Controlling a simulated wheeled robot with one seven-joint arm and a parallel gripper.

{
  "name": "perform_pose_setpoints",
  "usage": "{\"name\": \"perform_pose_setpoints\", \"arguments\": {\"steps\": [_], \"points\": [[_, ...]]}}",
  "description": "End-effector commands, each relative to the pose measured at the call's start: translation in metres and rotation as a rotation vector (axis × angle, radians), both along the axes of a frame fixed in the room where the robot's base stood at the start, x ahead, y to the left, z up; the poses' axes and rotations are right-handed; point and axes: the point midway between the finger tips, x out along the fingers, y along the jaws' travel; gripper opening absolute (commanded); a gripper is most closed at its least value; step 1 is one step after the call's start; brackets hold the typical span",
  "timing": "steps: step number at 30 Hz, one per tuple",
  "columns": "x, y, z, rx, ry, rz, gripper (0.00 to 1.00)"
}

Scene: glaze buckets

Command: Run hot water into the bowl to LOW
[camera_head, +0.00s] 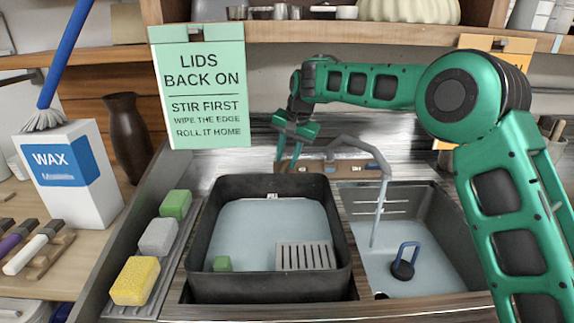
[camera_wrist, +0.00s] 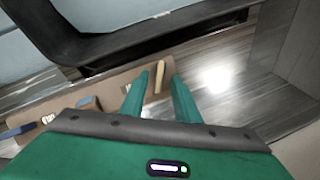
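My gripper (camera_head: 287,163) reaches down behind the black tub, over the wooden strip (camera_head: 335,168) at the back of the sink. In the wrist view its two green fingers (camera_wrist: 157,85) stand apart, with a pale peg-like handle (camera_wrist: 160,76) seen between them; I cannot tell if they touch it. A blue-ended handle (camera_wrist: 18,130) lies farther left on the strip. The grey tap spout (camera_head: 365,150) arches over the right steel bowl (camera_head: 430,215), and a pale stream (camera_head: 378,215) falls into it. That bowl holds bluish water and a blue-handled black plug (camera_head: 403,268). No LOW mark is readable.
The black tub (camera_head: 195,255) holds water, a slotted grey rack (camera_head: 305,256) and a green block (camera_head: 222,264). Green, grey and yellow sponges (camera_head: 135,281) line its left. A wax box (camera_head: 70,175) and a brown vase (camera_head: 128,135) stand farther left. A green sign (camera_head: 200,85) hangs behind.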

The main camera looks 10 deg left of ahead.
Motion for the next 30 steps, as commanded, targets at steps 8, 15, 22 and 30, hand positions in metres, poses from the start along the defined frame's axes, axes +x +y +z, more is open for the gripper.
{"name": "perform_pose_setpoints", "arguments": {"steps": [8, 15, 22, 30], "points": [[-0.008, -0.009, 0.038, 0.001, -0.002, 0.0, 0.29], [-0.01, -0.012, 0.045, -0.001, 0.0, -0.001, 0.29], [-0.01, -0.012, 0.045, 0.0, 0.0, -0.001, 0.29], [-0.01, -0.011, 0.045, 0.0, 0.0, -0.001, 0.29]]}}
